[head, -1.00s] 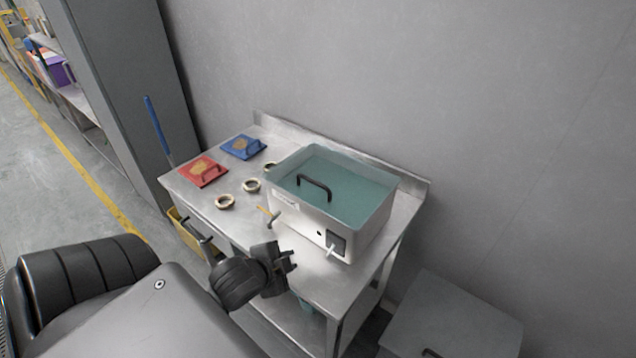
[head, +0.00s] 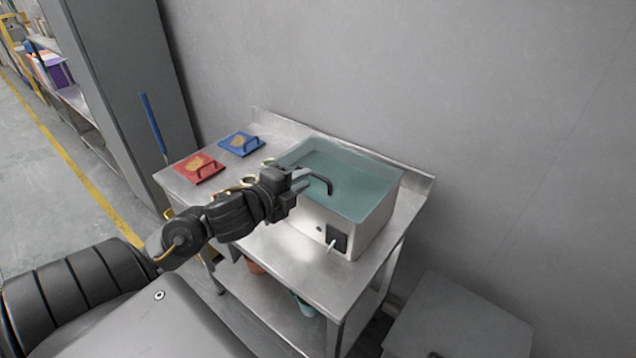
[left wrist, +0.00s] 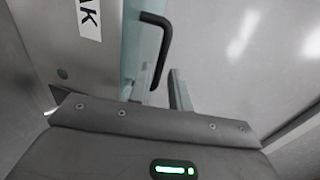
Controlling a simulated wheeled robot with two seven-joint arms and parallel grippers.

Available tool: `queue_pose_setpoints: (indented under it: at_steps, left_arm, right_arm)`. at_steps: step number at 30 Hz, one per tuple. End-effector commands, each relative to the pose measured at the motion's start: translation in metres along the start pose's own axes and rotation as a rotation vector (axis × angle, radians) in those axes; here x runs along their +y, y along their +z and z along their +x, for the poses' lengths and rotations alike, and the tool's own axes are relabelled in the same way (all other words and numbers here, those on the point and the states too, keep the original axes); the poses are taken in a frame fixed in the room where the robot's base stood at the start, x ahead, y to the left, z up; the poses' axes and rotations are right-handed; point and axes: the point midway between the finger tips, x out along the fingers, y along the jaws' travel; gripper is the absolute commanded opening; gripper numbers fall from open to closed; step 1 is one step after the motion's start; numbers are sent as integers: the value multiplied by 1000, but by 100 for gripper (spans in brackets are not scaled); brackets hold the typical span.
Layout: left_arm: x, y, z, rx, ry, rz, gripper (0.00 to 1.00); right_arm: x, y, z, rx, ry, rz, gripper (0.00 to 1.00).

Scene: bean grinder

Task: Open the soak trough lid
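The soak trough (head: 311,222) is a pale box on the metal table, with a teal, see-through-looking lid (head: 358,188) lying flat within its rim. A black bar handle (head: 326,181) stands near the lid's left side; it also shows in the left wrist view (left wrist: 160,35). My left gripper (head: 303,180) is at the trough's left front rim, close to the handle. Its two fingers look apart, with the handle's near end close to them; contact is unclear. My right gripper is not in view.
A red plate (head: 198,168) and a blue plate (head: 241,144), each with a handle, lie at the table's left. Rings (head: 249,181) beside them are partly hidden by my left arm. A grey wall stands behind. A grey box (head: 460,325) stands at lower right.

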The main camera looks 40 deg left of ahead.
Motion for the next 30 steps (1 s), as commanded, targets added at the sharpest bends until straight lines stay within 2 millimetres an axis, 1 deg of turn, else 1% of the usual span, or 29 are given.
queue_pose_setpoints:
  at_steps: [1, 4, 6, 12, 15, 20, 27, 30]
  left_arm:
    - [6, 1, 7, -1, -5, 8, 20]
    - [5, 2, 15, -9, -6, 8, 20]
    - [-1, 3, 25, -11, -4, -4, 20]
    - [-1, 3, 52, -11, -2, -3, 20]
    - [-1, 3, 61, -9, -2, -3, 20]
    - [-1, 3, 67, -9, -2, -1, 20]
    - [0, 2, 67, -9, -1, 0, 20]
    - [0, 2, 67, -9, -1, 0, 7]
  right_arm:
    - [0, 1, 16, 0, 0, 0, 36]
    - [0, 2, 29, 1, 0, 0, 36]
    - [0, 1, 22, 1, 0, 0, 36]
    - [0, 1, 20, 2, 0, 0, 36]
    - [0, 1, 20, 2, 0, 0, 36]
    - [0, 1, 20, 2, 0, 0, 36]
    - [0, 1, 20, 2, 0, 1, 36]
    - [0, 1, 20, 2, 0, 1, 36]
